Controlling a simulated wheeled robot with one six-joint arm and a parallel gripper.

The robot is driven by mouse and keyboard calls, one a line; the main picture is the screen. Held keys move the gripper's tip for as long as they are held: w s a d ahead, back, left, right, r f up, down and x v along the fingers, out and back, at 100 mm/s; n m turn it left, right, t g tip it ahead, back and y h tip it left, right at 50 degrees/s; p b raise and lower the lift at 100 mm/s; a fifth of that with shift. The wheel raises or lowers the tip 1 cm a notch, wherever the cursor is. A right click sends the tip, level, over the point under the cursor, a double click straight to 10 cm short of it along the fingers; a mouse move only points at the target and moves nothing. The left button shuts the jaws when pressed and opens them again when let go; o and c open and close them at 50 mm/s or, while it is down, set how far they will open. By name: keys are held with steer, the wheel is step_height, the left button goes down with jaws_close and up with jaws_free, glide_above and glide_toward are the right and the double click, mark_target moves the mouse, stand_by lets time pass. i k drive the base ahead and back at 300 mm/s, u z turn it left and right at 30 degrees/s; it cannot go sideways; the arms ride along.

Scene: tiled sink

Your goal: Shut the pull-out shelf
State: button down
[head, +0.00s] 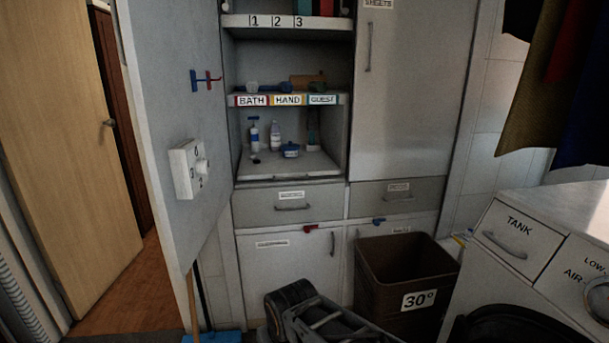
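The likely pull-out shelf (318,169) is the pale board at the bottom of the open cabinet bay, above the drawers. Its front edge sits near the cabinet front; I cannot tell exactly how far out it is. A blue-and-white spray bottle (254,133), a pale bottle (275,134) and a small blue-lidded pot (290,150) stand on it. My gripper (290,296) appears to be the dark shape at the bottom middle, low in front of the lower cupboard and apart from the shelf. Its fingers cannot be made out.
The cabinet door (178,110) stands open at the left, with a white dial box (188,169) on it. Below the shelf are closed drawers (289,207). A brown bin (405,285) marked 30° stands right of my arm. A white counter unit (530,245) fills the lower right.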

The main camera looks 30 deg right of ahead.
mark_target(311, 160)
steer(key=u, duration=0.6)
steer(key=k, duration=0.1)
steer(key=z, duration=1.2)
steer(key=i, duration=0.9)
steer(key=u, duration=0.3)
